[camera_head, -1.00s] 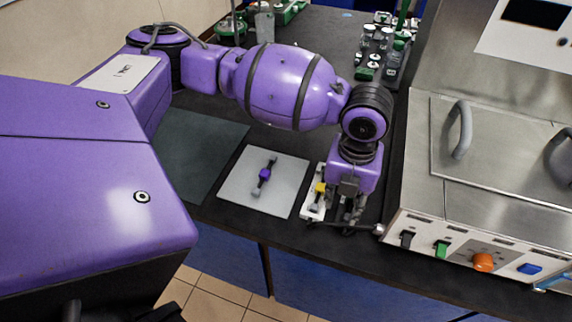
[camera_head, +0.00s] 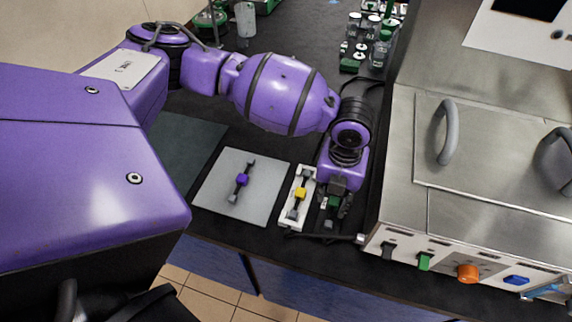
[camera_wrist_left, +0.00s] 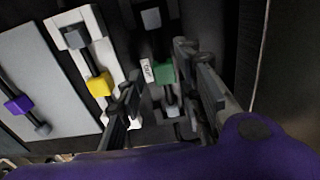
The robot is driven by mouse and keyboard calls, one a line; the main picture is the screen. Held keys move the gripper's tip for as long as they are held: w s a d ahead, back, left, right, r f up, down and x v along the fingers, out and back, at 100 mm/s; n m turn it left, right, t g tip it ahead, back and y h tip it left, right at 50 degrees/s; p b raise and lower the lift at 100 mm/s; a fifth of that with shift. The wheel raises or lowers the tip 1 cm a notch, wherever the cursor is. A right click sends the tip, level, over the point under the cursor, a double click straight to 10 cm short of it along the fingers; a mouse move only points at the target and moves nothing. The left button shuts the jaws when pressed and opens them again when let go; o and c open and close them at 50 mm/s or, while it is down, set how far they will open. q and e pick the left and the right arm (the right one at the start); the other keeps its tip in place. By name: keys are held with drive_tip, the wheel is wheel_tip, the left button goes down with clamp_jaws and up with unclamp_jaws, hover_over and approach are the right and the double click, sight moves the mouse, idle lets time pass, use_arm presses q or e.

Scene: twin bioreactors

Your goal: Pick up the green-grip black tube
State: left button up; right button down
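In the left wrist view the green grip (camera_wrist_left: 163,73) lies between my two gripper fingers, with a finger on each side and visible gaps. The fingers are open, and whether either one touches the tube I cannot tell. Part of the tube is hidden by the gripper. A small white label (camera_wrist_left: 147,71) shows beside the green grip. My right gripper is not in view.
A yellow-grip tube (camera_head: 300,193) on a white holder (camera_head: 291,217) is close to the left. A purple-grip tube (camera_head: 241,180) lies on a grey plate (camera_head: 262,204). A metal unit with switches (camera_head: 405,205) stands close on the right. Bottles (camera_head: 381,50) stand at the back.

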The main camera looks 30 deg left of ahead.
use_arm(q)
drive_tip(key=shift+s+f, duration=0.1)
drive_tip(key=shift+f, duration=0.25)
drive_tip(key=shift+r, duration=0.15)
clamp_jaws()
